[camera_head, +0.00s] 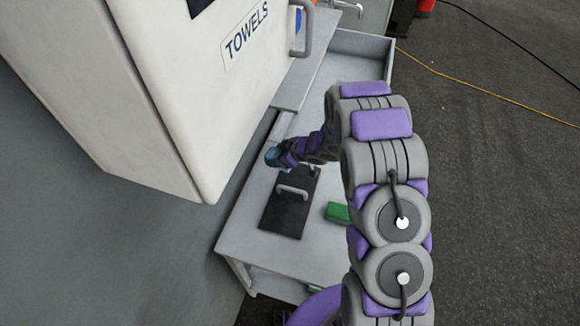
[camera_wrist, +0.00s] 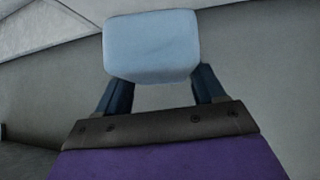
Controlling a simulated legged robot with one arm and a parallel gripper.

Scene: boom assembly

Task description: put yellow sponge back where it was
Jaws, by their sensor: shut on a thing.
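My gripper (camera_head: 274,156) is over the far left part of the grey table, near the white cabinet. In the wrist view its two dark fingers (camera_wrist: 160,84) are on either side of a light blue block (camera_wrist: 152,45), sponge-like in shape, and are shut on it. The block hides the fingertips. In the head view the block is small and hard to make out. I see no yellow sponge in either view. A green block (camera_head: 337,212), which may be a sponge, lies on the table right of a dark panel.
The dark panel (camera_head: 284,222) with a light handle (camera_head: 292,191) lies on the grey table (camera_head: 262,259). The white cabinet (camera_head: 160,70) labelled TOWELS stands at the left, with a grey handle (camera_head: 303,30). A raised edge (camera_head: 362,42) bounds the table's far end. My arm hides the table's right part.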

